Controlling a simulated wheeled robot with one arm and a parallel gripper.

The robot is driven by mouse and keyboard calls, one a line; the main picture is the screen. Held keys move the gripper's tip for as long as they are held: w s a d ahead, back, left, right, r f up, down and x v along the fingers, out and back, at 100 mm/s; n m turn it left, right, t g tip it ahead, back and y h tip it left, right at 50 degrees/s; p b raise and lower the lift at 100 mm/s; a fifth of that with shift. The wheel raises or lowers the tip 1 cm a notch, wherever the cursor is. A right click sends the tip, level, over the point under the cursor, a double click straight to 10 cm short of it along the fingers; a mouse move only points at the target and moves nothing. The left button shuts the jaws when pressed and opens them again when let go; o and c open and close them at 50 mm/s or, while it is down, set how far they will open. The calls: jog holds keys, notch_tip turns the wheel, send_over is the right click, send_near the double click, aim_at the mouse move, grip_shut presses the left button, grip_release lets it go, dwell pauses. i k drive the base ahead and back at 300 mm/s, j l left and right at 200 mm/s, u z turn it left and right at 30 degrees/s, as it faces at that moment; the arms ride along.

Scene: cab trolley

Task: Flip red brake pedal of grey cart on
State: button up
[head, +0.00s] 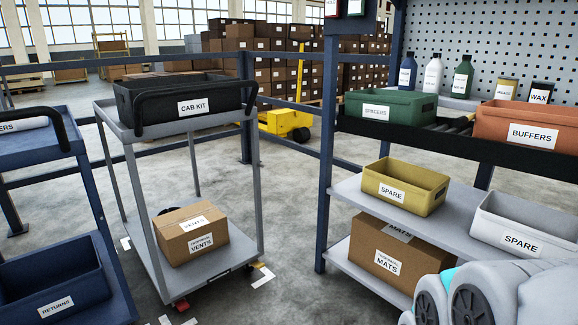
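The grey cart (131,235) stands left of centre in the head view, with an upper tray and a lower deck on thin posts. A small red brake pedal (181,306) shows at the front lower corner of the cart, by the wheel close to the floor. It is too small to tell whether it is up or down. A black bin marked CAB KIT (197,108) sits on the upper tray. A cardboard box marked VENTS (203,244) sits on the lower deck. Pale links of my arm show at the bottom right; my gripper is out of view.
A blue cart (72,160) with a RETURNS bin (52,307) stands close on the left. A shelf rack (327,170) with several bins fills the right. Grey floor (285,210) is open between cart and rack. A blue rail (290,103) runs behind.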

aim_at(182, 305)
jog(key=u, duration=1.2)
